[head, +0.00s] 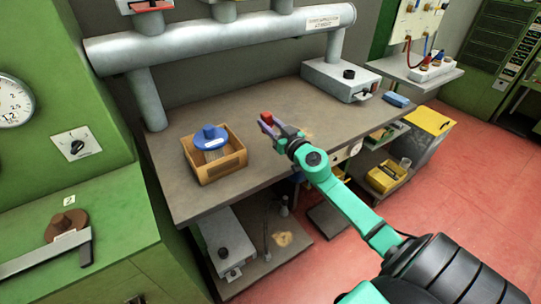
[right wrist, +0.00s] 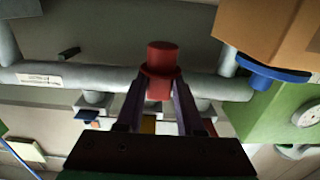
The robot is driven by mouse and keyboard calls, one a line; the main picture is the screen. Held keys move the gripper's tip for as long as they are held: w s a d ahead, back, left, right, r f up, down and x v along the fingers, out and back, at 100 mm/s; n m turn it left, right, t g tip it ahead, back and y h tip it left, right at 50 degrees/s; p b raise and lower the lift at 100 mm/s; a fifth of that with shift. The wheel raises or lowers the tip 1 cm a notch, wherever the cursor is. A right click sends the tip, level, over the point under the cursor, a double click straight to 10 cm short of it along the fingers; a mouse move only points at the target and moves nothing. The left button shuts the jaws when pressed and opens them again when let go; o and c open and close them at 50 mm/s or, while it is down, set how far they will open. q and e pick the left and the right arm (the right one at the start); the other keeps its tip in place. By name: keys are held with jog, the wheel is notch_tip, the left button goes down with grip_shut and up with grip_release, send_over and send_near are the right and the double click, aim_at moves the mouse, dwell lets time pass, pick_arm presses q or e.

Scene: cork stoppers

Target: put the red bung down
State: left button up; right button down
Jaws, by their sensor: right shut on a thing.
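The red bung (head: 267,117) is a small red stopper held above the workbench (head: 300,99). In the right wrist view the bung (right wrist: 161,62) shows a narrower top and a wider collar. My right gripper (head: 269,126) is shut on it, with its purple fingers (right wrist: 158,102) on either side of the bung's lower part. The bung is to the right of a wooden box. My left gripper is not in view.
A wooden box (head: 220,171) with a blue-topped object (head: 209,133) stands on the bench's left part. A grey metal box (head: 340,79) and a blue block (head: 396,100) are at the right end. A thick grey pipe (head: 220,38) runs along the back. Bare bench top lies between them.

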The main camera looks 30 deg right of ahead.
notch_tip(320, 180, down, 3)
jog(key=shift+w+f+b, duration=0.15)
jog(key=shift+f+b, duration=0.05)
jog(key=shift+b, duration=0.5)
notch_tip(320, 180, down, 4)
jog(key=b, duration=0.4)
jog(key=shift+f, duration=0.1)
jog(key=c, duration=0.5)
grip_release()
jog(key=shift+c, duration=0.2)
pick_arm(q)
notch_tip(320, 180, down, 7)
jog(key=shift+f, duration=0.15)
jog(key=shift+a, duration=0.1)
